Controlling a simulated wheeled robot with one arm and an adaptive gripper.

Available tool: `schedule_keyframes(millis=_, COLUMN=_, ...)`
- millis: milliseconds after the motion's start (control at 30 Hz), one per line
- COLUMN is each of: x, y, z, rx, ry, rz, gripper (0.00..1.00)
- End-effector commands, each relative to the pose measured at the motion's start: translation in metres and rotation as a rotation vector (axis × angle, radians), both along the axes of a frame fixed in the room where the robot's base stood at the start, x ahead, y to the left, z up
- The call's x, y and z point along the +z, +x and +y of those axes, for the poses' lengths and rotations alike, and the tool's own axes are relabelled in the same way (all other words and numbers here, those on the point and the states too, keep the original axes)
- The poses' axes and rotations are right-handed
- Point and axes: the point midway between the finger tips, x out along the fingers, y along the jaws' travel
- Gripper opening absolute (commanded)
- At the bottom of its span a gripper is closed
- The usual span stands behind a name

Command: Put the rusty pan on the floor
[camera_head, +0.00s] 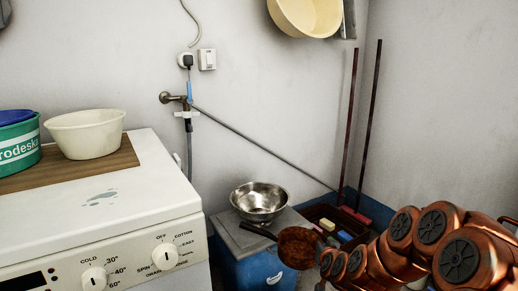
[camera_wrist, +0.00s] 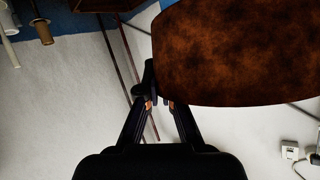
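The rusty pan (camera_head: 297,247) is brown with a dark handle pointing left. In the head view it hangs in front of the blue bin and the dark crate, at the end of my copper-coloured arm. My gripper (camera_wrist: 151,92) shows in the wrist view with its fingertips close together at the pan's edge, shut on it. The pan (camera_wrist: 235,55) fills the upper right of that view; its handle is hidden there. In the head view the fingers are hidden around the pan and arm.
A blue bin (camera_head: 248,268) with a grey lid carries a steel bowl (camera_head: 258,200). A dark crate (camera_head: 322,214) with small coloured items stands behind the pan. A white washing machine (camera_head: 95,222) fills the left. Two poles (camera_head: 369,125) lean in the corner. Little floor shows.

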Motion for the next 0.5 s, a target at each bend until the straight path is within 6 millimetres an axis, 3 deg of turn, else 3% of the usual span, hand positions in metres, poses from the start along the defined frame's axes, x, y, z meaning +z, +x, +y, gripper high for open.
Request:
schedule_keyframes(millis=100, x=0.022, y=-0.006, z=0.022, rx=0.016, ry=0.0, rz=-0.006, gripper=0.0)
schedule_keyframes(millis=500, x=0.086, y=-0.005, z=0.017, rx=0.013, ry=0.0, rz=-0.003, gripper=0.0)
